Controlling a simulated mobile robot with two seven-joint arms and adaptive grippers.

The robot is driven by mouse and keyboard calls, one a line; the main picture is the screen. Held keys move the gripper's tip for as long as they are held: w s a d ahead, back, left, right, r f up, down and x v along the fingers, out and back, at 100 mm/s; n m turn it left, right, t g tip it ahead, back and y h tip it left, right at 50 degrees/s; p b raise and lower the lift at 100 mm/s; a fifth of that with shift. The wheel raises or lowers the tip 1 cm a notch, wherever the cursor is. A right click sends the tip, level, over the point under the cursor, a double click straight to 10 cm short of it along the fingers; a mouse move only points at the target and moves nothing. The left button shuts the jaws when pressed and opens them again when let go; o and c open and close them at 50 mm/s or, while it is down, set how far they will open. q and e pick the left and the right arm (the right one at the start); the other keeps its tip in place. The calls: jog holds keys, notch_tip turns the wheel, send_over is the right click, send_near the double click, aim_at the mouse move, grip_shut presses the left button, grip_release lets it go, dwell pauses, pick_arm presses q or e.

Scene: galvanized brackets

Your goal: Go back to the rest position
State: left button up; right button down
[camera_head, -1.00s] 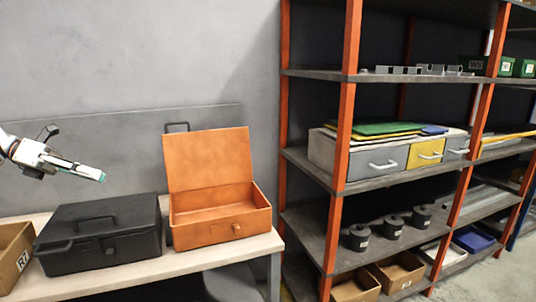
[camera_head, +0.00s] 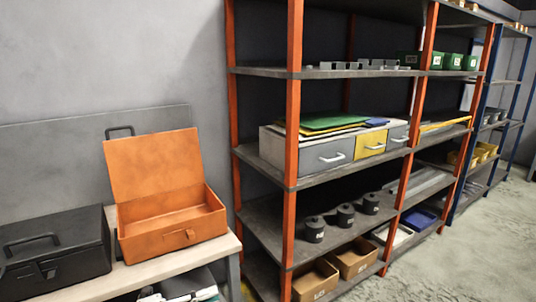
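I see nothing held in the part that shows. It is apart from the orange metal box (camera_head: 160,243), which stands on the bench with its lid up. My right gripper is out of view.
A closed black case (camera_head: 55,258) stands left of the orange box on the light bench (camera_head: 118,279). Orange-post shelving (camera_head: 292,130) stands to the right, with drawers (camera_head: 327,154), black canisters (camera_head: 314,229) and cardboard bins (camera_head: 315,279). Open floor (camera_head: 480,252) lies at the right.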

pick_arm(q)
jog(key=s+d+f+n+t+y, duration=0.3)
jog(key=s+f+n+t+y, duration=0.45)
jog(key=n, duration=0.85)
jog(key=s+a+f+n+g+y, duration=0.2)
jog(key=s+f+n, duration=0.4)
jog(key=s, duration=0.3)
jog(key=s+a+f+n+g+y, duration=0.2)
jog(key=s+a+f+n+y, duration=0.3)
jog(key=s, duration=0.5)
jog(key=shift+s+f+n+g+p, duration=0.15)
jog(key=shift+f+n+g+p, duration=0.25)
jog(key=shift+n, duration=0.8)
